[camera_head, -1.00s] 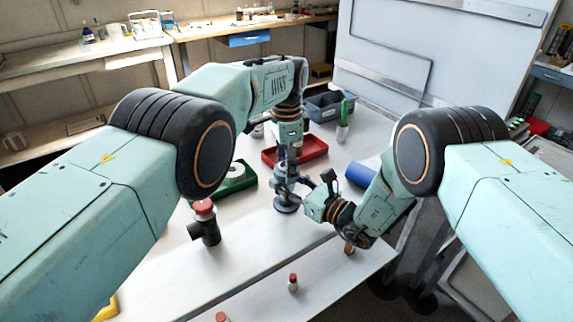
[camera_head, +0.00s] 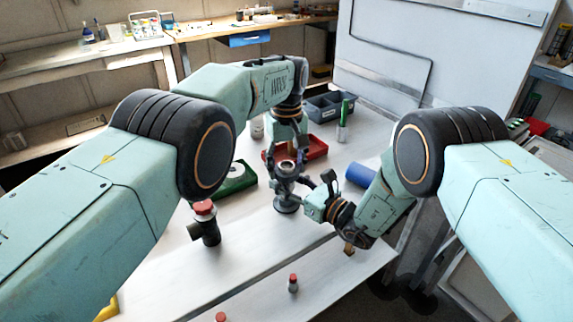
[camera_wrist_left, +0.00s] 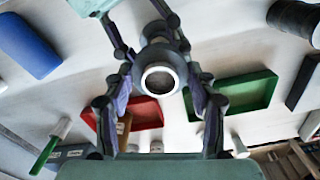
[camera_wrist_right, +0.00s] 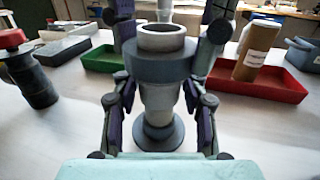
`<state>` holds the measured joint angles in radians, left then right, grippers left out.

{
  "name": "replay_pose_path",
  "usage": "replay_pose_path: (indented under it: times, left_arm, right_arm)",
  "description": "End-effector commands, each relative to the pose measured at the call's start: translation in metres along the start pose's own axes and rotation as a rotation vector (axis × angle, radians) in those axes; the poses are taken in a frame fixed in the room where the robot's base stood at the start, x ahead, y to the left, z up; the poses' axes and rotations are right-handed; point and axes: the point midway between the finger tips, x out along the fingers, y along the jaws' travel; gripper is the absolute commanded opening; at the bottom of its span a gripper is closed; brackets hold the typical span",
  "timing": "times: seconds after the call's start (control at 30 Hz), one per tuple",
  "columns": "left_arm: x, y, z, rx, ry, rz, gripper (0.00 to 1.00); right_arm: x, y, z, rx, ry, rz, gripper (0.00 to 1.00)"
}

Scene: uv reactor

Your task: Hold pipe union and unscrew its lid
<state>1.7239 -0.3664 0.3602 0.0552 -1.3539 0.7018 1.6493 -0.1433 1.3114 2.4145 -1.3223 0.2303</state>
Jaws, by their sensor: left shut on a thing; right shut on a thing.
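The pipe union (camera_head: 286,203) stands upright on the table, a grey body on a round base. Its blue-grey ring lid (camera_wrist_right: 160,66) surrounds a pale open pipe mouth, which also shows from above in the left wrist view (camera_wrist_left: 160,78). My left gripper (camera_head: 286,160) points down from above and is shut on the lid, one finger on each side. My right gripper (camera_head: 298,187) reaches in from the right and is shut on the narrower body below the lid. Its fingers flank the body in the right wrist view (camera_wrist_right: 160,100). The exact finger contacts are partly hidden.
A red tray (camera_head: 312,148) lies behind the union, a green tray (camera_head: 236,180) to its left. A black fitting with a red cap (camera_head: 205,225) stands front left. A blue cylinder (camera_head: 361,174) lies to the right. The table before the union is mostly clear.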

Motion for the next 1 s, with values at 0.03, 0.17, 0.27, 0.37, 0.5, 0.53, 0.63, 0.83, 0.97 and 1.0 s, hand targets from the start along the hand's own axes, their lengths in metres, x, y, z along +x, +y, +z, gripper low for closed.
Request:
replay_pose_path:
  times: [0.03, 0.17, 0.27, 0.37, 0.5, 0.53, 0.63, 0.83, 0.97, 1.0]
  left_arm:
    - [0.0008, 0.0000, 0.0009, -0.062, -0.003, -0.001, 0.19]
    - [0.0007, 0.0001, 0.0010, -0.192, -0.003, -0.001, 0.19]
    - [0.0007, 0.0000, 0.0009, -0.216, -0.003, -0.001, 0.19]
    - [0.0005, 0.0001, 0.0007, -0.214, -0.003, -0.001, 0.19]
    - [0.0009, 0.0000, 0.0012, -0.217, -0.004, -0.002, 0.19]
    - [0.0009, 0.0000, 0.0011, -0.217, -0.004, -0.002, 0.19]
    - [0.0008, 0.0000, 0.0010, -0.216, -0.004, -0.001, 0.19]
    - [0.0004, 0.0000, 0.0008, -0.215, -0.003, -0.001, 0.19]
    - [-0.0019, 0.0000, 0.0006, -0.215, -0.003, -0.001, 0.19]
    - [-0.0031, 0.0001, 0.0006, -0.215, -0.002, -0.001, 0.19]
  right_arm:
    - [-0.0003, -0.0005, -0.0007, 0.001, 0.002, -0.002, 0.00]
    - [-0.0003, -0.0005, -0.0007, 0.001, 0.002, -0.002, 0.00]
    - [-0.0003, -0.0005, -0.0007, 0.001, 0.002, -0.002, 0.00]
    - [-0.0003, -0.0005, -0.0007, 0.001, 0.002, -0.002, 0.00]
    - [-0.0003, -0.0004, -0.0006, 0.000, 0.002, -0.002, 0.00]
    - [-0.0003, -0.0004, -0.0006, 0.000, 0.002, -0.001, 0.00]
    - [-0.0003, -0.0004, -0.0006, 0.000, 0.002, -0.001, 0.00]
    - [-0.0003, -0.0003, -0.0006, 0.000, 0.001, -0.001, 0.00]
    - [-0.0003, -0.0003, -0.0006, 0.000, 0.001, -0.001, 0.00]
    - [-0.0003, -0.0003, -0.0006, 0.000, 0.001, -0.001, 0.00]
